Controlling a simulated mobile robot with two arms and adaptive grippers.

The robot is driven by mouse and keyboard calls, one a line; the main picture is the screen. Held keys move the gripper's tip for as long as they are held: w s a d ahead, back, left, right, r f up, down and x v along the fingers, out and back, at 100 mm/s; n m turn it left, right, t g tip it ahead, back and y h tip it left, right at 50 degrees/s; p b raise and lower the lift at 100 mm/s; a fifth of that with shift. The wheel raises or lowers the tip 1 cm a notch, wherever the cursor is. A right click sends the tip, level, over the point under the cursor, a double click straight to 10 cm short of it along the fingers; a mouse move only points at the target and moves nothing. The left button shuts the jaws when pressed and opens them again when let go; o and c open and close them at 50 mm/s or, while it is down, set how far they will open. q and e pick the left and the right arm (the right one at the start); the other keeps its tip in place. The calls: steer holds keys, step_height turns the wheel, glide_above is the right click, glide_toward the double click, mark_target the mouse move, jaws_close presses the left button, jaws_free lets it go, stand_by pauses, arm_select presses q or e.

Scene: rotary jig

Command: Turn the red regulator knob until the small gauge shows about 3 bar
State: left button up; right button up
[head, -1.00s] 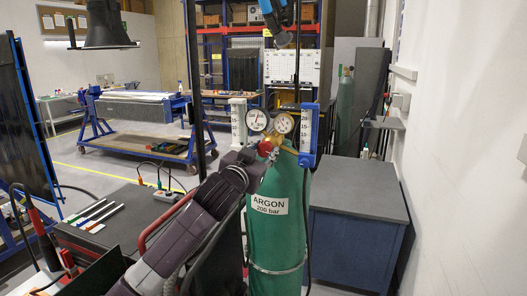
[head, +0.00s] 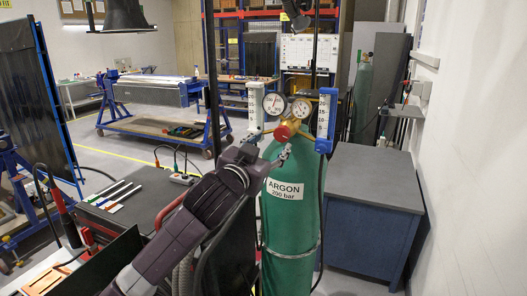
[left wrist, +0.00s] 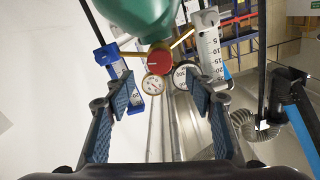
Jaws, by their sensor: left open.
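The red regulator knob (head: 283,132) sits on the brass regulator (head: 293,124) atop the green argon cylinder (head: 290,220). A silver-rimmed gauge (head: 274,103) and a smaller gold-rimmed gauge (head: 301,109) stand above it; their readings are too small to tell. My left gripper (head: 281,157) is just below the knob in the head view. In the left wrist view the open left gripper (left wrist: 160,100) has nothing between its fingers. The knob (left wrist: 159,61) and gold-rimmed gauge (left wrist: 153,84) lie beyond the fingertips, apart from them. My right gripper is not seen.
Flowmeter tubes with blue parts flank the regulator, one at the left (head: 256,105) and one at the right (head: 325,118). A dark grey cabinet (head: 375,178) stands right of the cylinder. A dark bench (head: 150,195) with rods and a power strip is at the left.

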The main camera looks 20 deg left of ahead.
arm_select(q)
steer(key=shift+s, duration=2.1)
